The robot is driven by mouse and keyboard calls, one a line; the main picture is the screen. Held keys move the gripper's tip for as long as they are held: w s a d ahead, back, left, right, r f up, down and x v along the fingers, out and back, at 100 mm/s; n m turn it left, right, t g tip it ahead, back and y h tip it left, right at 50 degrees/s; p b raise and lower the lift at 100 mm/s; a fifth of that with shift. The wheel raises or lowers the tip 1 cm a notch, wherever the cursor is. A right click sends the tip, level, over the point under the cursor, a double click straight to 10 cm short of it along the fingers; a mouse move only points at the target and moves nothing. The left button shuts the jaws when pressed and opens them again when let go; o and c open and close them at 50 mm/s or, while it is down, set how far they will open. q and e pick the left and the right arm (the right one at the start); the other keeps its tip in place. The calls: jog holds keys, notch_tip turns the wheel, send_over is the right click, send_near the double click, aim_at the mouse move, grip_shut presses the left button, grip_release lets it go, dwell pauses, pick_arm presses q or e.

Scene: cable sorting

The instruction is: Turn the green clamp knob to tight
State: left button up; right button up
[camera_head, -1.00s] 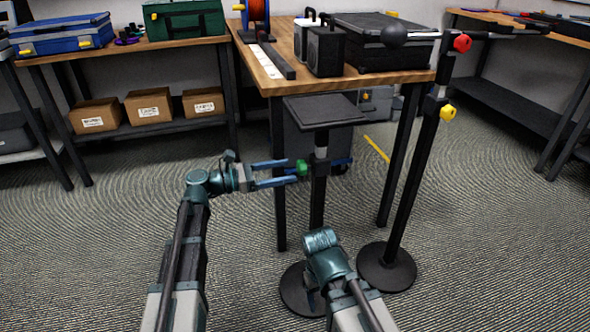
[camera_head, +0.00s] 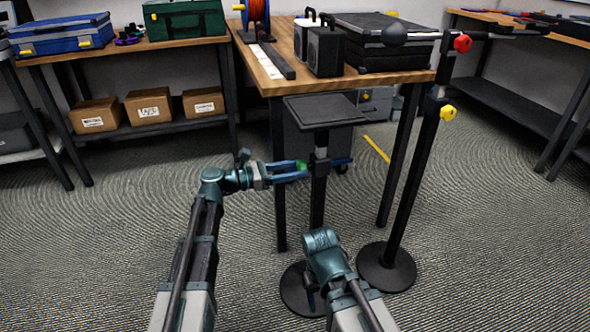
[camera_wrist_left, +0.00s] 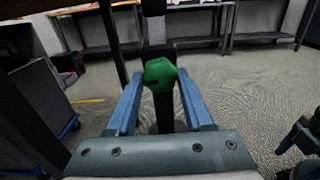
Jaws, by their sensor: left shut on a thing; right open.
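The green clamp knob (camera_head: 301,165) sits on the left side of a black stand's upright pole (camera_head: 318,190), below a flat black plate (camera_head: 324,109). My left gripper (camera_head: 302,171) is shut on the knob, its blue fingers on either side of it. In the left wrist view the knob (camera_wrist_left: 160,75) shows between the two fingertips (camera_wrist_left: 160,80), with the pole behind it. The knob's pointer or marking cannot be read.
A second black stand (camera_head: 408,190) with a yellow knob (camera_head: 447,113) and a red knob (camera_head: 462,43) stands to the right. A wooden table (camera_head: 270,75) with black boxes stands behind. Open carpet lies to the left.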

pick_arm(q)
grip_shut()
jog(key=m, duration=1.9)
jog(key=shift+m, duration=0.6)
jog(key=o, duration=1)
grip_release()
jog(key=shift+r, duration=0.1)
jog(key=shift+c, duration=0.2)
